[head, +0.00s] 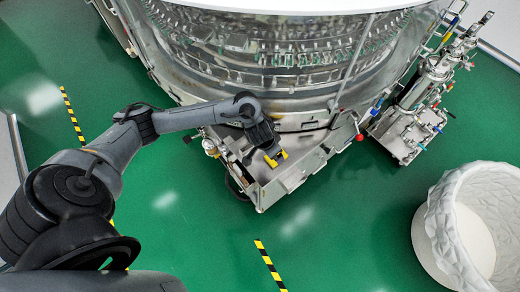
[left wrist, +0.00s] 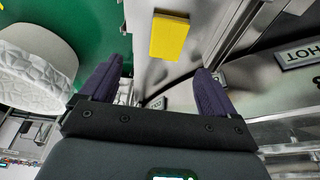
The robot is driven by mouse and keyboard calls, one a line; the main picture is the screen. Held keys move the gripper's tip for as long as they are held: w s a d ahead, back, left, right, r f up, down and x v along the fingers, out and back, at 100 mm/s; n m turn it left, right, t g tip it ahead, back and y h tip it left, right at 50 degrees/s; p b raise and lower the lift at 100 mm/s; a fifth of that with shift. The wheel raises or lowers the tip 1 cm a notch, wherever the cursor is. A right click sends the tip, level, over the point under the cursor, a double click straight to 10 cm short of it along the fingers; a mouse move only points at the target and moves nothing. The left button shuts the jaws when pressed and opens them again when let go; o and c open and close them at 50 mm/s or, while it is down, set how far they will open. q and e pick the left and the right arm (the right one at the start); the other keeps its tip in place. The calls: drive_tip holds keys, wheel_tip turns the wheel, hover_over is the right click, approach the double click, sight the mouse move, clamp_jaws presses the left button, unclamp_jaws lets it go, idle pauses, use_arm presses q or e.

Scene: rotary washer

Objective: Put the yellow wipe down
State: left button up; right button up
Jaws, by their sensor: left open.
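The yellow wipe (left wrist: 169,37) is a small flat yellow rectangle. In the left wrist view it lies on a metal surface beyond the gap between my fingers, touching neither finger in the picture. In the head view the wipe (head: 272,162) shows in part at my left gripper, on the metal ledge (head: 285,184) at the washer's front. My left gripper (left wrist: 160,68) is open, its two dark fingers wide apart with nothing between them. In the head view the left gripper (head: 272,152) is over the ledge and partly hides the wipe. My right gripper is in neither view.
The large round washer (head: 270,85) stands behind the ledge. A metal unit with pipes and valves (head: 412,105) is at its right. A white quilted bin (head: 435,235) stands at lower right. The green floor (head: 330,230) in front is clear apart from striped tape.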

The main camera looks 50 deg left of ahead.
use_arm(q)
drive_tip(key=s+d+r+m+t+h, duration=0.1)
drive_tip(key=s+d+r+t, duration=0.15)
drive_tip(key=d, duration=0.55)
drive_tip(key=s+d+r+m+t+h, duration=0.1)
drive_tip(key=s+d+m, duration=0.15)
drive_tip(key=d, duration=0.55)
drive_tip(key=s+a+r+n+g+y, duration=0.1)
drive_tip(key=s+a, duration=0.2)
drive_tip(key=s, duration=0.4)
drive_tip(key=s+a+r+n+g+y, duration=0.1)
drive_tip(key=s+a+r+g, duration=0.1)
drive_tip(key=s+a, duration=0.2)
drive_tip(key=s, duration=0.2)
drive_tip(key=shift+s, duration=0.4)
drive_tip(key=shift+a, duration=0.1)
wheel_tip(320, 180, up, 37)
drive_tip(key=p, duration=3.7)
wheel_tip(320, 180, down, 68)
drive_tip(key=b, duration=6.7)
drive_tip(key=shift+b, duration=0.3)
drive_tip(key=shift+r, duration=0.2)
